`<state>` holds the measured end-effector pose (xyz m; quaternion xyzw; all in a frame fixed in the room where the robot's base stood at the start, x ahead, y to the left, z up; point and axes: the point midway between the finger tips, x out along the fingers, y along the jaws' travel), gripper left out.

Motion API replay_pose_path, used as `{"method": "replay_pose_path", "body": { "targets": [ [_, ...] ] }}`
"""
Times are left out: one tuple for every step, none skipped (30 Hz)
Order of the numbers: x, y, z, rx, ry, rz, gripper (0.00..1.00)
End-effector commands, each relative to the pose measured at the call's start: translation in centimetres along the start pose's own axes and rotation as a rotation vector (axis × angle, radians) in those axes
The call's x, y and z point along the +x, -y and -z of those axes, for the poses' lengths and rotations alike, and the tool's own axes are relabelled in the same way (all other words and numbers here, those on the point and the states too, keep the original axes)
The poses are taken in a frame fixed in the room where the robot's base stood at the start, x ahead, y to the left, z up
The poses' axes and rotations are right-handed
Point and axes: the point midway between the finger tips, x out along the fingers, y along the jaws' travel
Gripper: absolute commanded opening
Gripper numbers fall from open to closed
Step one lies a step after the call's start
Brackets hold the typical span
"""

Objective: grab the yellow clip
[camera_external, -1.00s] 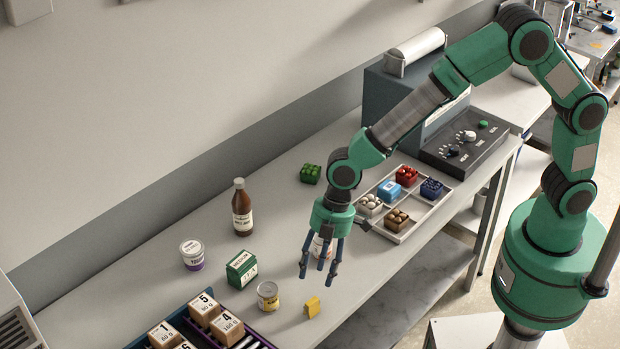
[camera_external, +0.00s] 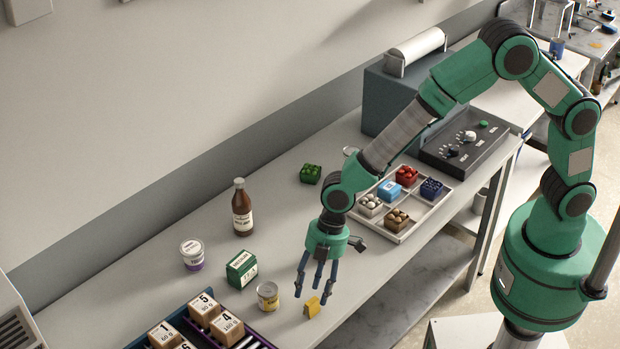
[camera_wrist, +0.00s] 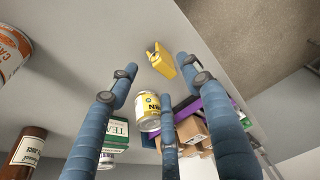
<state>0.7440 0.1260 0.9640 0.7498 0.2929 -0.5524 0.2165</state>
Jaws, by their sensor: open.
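The yellow clip (camera_external: 312,307) lies on the table near its front edge. In the wrist view the clip (camera_wrist: 161,60) shows past my fingertips, toward the top of the picture. My gripper (camera_external: 314,290) is open and empty, with its blue fingers spread and pointing down. Its fingertips are close to the clip, above it and slightly to its left. The wrist view also shows the open blue fingers (camera_wrist: 160,90) with nothing between them. I cannot tell the exact height of the fingertips over the table.
A yellow-labelled can (camera_external: 268,296) stands left of the clip, with a green tea box (camera_external: 241,269) behind it. A brown bottle (camera_external: 242,208) and a white tub (camera_external: 192,255) stand farther back. A tray of numbered boxes (camera_external: 227,328) lies at lower left. Table right of the clip is clear.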

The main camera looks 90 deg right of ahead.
Motion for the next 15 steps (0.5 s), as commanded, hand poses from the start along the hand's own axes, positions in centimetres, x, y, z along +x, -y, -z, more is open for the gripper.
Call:
{"method": "replay_pose_path", "body": {
  "targets": [
    [0.8,0.1,-0.2,0.000,0.002,0.001,0.48],
    [1.2,0.1,-0.2,0.000,0.002,0.002,0.48],
    [1.7,0.2,-0.2,0.001,0.002,0.002,0.48],
    [2.0,0.2,-0.3,0.001,0.002,0.002,0.48],
    [2.4,0.2,-0.3,0.001,0.002,0.002,0.48],
    [2.8,0.2,-0.3,0.002,0.002,0.002,0.48],
    [3.1,0.2,-0.3,0.002,0.002,0.002,0.48],
    [3.4,0.2,-0.3,0.002,0.002,0.002,0.48],
    [3.7,0.2,-0.3,0.002,0.001,0.001,0.48],
    [3.8,0.1,-0.2,0.002,0.001,0.001,0.48],
    [3.9,0.1,-0.2,0.002,0.001,0.001,0.48],
    [4.0,0.1,-0.2,0.001,0.001,0.001,0.48],
    [4.1,0.1,-0.2,0.001,0.001,0.000,0.48],
    [4.1,0.1,-0.2,0.001,0.000,0.000,0.48],
    [4.1,0.1,-0.2,0.001,0.000,0.000,0.48]
  ]
}}
